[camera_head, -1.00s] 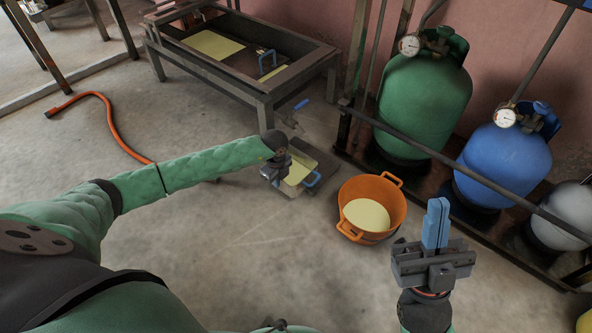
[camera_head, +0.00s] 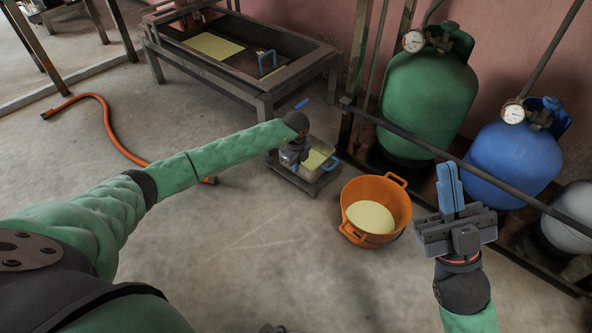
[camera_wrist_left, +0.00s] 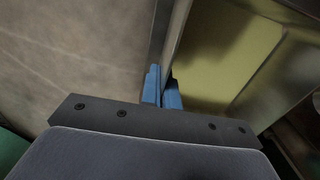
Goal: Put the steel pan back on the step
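The steel pan (camera_head: 308,172) holds pale yellow liquid and has a blue handle on its right. It is over a low dark slab, apparently the step (camera_head: 325,183), near the front leg of the vat frame. I cannot tell whether its base touches the slab. My left gripper (camera_head: 290,160) is at the pan's left side. In the left wrist view its blue fingertips (camera_wrist_left: 162,92) are on either side of the pan's wall (camera_wrist_left: 178,38), closed on it; the liquid shows to the right. My right gripper (camera_head: 450,188) is empty, with its blue fingers together, right of the orange tub.
The orange tub (camera_head: 394,192) with yellow liquid stands on the floor just right of the pan. The metal vat frame (camera_head: 262,98) is behind, with a blue-handled valve (camera_head: 302,104). Gas tanks stand behind a rail (camera_head: 465,167) at right. An orange hose (camera_head: 112,130) lies left. The front floor is clear.

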